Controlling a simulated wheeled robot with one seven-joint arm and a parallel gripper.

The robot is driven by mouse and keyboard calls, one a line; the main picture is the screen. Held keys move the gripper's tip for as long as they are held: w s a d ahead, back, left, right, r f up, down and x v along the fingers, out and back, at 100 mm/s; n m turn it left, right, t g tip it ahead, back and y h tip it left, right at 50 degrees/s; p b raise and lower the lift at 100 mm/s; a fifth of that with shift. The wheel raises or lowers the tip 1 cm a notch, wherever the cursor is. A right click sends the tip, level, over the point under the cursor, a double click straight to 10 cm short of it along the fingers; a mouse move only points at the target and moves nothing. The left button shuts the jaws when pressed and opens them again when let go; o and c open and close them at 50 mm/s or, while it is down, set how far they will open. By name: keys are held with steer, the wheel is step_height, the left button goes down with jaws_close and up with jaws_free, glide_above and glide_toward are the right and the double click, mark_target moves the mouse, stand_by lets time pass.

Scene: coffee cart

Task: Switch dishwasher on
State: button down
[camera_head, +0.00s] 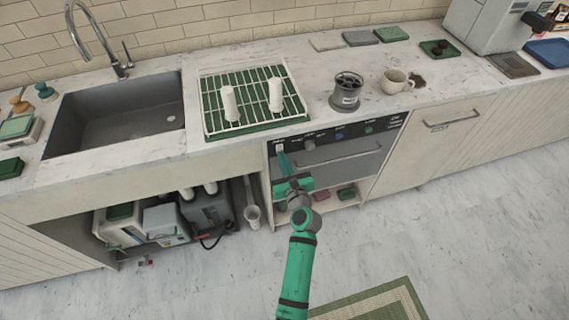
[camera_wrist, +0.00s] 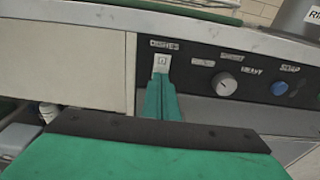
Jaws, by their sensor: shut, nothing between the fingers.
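The dishwasher is built in under the counter, with its dark control panel (camera_head: 340,134) along the top and its door (camera_head: 335,155) closed below. In the wrist view, a pale switch (camera_wrist: 161,62) sits at the left end of the panel under a small label. My gripper (camera_head: 281,156) is shut and empty at the panel's left end. In the wrist view, the shut fingertips (camera_wrist: 161,78) are at the switch's lower edge and cover that part. I cannot tell whether they touch it. A white knob (camera_wrist: 224,84) and a blue button (camera_wrist: 279,88) are to the right.
A dish rack (camera_head: 208,92) with two white cylinders stands on the counter above. A grey container (camera_head: 346,92) and a mug (camera_head: 394,82) stand to its right. The floor (camera_head: 455,215) in front is mostly clear.

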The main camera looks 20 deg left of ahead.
steer(key=shift+w+a, duration=0.1)
steer(key=shift+w, duration=0.05)
stand_by(0.3)
steer(key=shift+f, duration=0.1)
steer(key=f+v, duration=0.3)
steer(key=v, duration=1)
steer(key=shift+s+d+f, duration=0.15)
steer(key=shift+s+d, duration=0.1)
steer(key=shift+s, duration=0.25)
steer(key=s+d+f+n+h, duration=0.35)
steer(key=s+d+n, duration=0.2)
steer(key=s, duration=0.35)
steer(key=s+d+f+n+h, duration=0.2)
steer(key=s+d+n+h, duration=0.25)
steer(key=s+n, duration=0.4)
steer(key=s+d+r+n+t+h, duration=0.1)
steer(key=s+d+r+n, duration=0.1)
steer(key=s+r+n, duration=1.1)
steer(key=s+n, duration=0.2)
steer(key=s, duration=0.2)
steer(key=shift+t, duration=0.3)
